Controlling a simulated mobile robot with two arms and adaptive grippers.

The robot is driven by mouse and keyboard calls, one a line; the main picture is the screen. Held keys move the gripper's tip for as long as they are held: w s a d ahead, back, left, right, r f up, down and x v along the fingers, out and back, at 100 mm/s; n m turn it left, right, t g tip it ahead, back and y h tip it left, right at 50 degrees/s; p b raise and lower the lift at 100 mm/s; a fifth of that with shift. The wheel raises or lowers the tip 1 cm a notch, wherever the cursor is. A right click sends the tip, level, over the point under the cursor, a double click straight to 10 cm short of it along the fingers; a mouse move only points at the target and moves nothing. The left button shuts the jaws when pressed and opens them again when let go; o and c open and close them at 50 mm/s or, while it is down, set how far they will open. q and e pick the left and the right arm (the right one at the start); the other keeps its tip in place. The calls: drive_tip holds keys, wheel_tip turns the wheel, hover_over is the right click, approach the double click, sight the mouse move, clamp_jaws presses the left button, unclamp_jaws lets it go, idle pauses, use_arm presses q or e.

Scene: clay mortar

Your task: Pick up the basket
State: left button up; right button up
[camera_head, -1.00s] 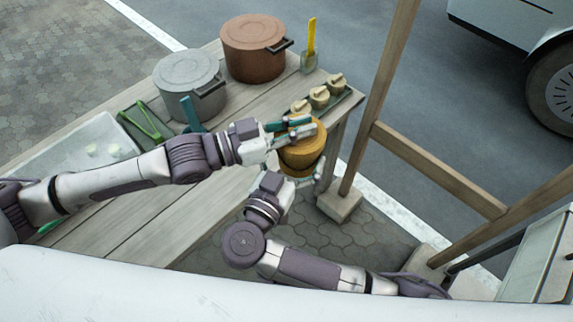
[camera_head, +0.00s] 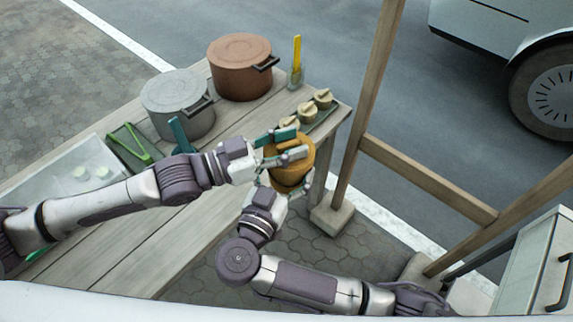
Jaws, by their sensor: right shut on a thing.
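The basket (camera_head: 291,175) is an orange-brown round vessel beside the table's right end, with a lighter strip across its top. My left gripper (camera_head: 285,146) lies over its top from the left. Its two teal-tipped fingers are apart, one on each side of the strip. My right gripper (camera_head: 288,188) is below, shut on the basket's lower near side. The hands hide part of the basket, and its base and any contact with the table edge are hard to see.
A wooden frame (camera_head: 362,100) stands close right.

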use_arm(q)
drive_tip(key=v, duration=1.2)
drive_tip(key=s+d+f+g+y, duration=0.1)
drive_tip(key=s+f+y, duration=0.1)
drive_tip(key=f, duration=0.9)
drive_tip(key=s+d+f+g+y, duration=0.1)
drive_tip(key=s+d+f+y, duration=0.15)
drive_tip(key=f, duration=0.75)
drive_tip(key=s+d+f+g+y, duration=0.1)
drive_tip(key=s+f+y, duration=0.15)
drive_tip(key=f, duration=0.85)
drive_tip(key=a+f+n+y, duration=0.3)
drive_tip(key=a+f, duration=0.2)
drive_tip(key=f, duration=0.8)
drive_tip(key=s+a+f+n+g+y, duration=0.2)
drive_tip(key=s+a+f, duration=0.3)
drive_tip(key=s+f, duration=0.4)
drive_tip(key=s+a+f+n+g+y, duration=0.2)
drive_tip(key=s+f, duration=0.6)
drive_tip(key=s, duration=0.8)
drive_tip(key=a+n+y, duration=0.2)
drive_tip(key=a+n, duration=0.1)
drive_tip(key=shift+a+f, duration=0.15)
drive_tip(key=shift+f, duration=0.25)
